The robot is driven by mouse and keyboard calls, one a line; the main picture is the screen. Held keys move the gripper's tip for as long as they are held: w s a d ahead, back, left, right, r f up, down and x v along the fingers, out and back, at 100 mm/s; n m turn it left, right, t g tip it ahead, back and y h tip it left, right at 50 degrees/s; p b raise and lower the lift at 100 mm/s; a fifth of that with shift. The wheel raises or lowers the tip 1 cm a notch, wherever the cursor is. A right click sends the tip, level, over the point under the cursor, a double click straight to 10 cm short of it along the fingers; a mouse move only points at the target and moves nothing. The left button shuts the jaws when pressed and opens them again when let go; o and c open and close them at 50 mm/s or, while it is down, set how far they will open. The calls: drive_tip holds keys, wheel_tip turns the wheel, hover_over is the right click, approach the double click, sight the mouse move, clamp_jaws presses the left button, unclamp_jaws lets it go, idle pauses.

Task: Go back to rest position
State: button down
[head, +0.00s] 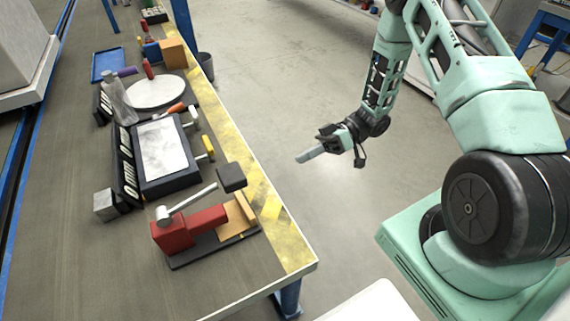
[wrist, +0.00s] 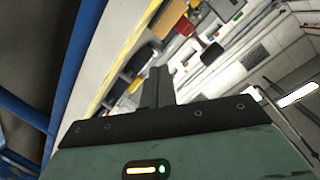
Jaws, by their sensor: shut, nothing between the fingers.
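My gripper (head: 305,156) hangs in free air to the right of the workbench (head: 100,270) in the head view, above the floor. Its fingers are together with nothing between them. In the wrist view the dark gripper fingers (wrist: 158,86) show at the middle, pointing toward the bench and its items. My arm runs from the gripper up and back to the right in the head view, and nothing is touching it.
A dark bin (head: 205,66) stands beyond the bench edge. The floor around my gripper is clear.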

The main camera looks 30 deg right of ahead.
drive_tip(key=shift+v, duration=2.25)
drive_tip(key=w+a+r+t+h, duration=0.5)
drive_tip(key=w+a, duration=0.4)
drive_tip(key=w, duration=0.2)
drive_tip(key=a+r+m+t+h, duration=0.1)
drive_tip(key=a+r+h, duration=0.4)
drive_tip(key=a+r, duration=0.15)
drive_tip(key=s+a+r+g+h, duration=0.2)
drive_tip(key=s+r, duration=0.1)
drive_tip(key=s, duration=0.8)
drive_tip(key=s+a+r+m+g+h, duration=0.1)
drive_tip(key=s+r+g, duration=0.1)
drive_tip(key=s, duration=0.8)
drive_tip(key=s+a+r+g+h, duration=0.2)
drive_tip(key=s+r, duration=0.1)
drive_tip(key=s, duration=0.8)
wheel_tip(320, 180, up, 21)
drive_tip(key=p, duration=2.2)
drive_tip(key=shift+w+d+m, duration=0.2)
drive_tip(key=shift+w+m, duration=0.1)
drive_tip(key=shift+w, duration=0.15)
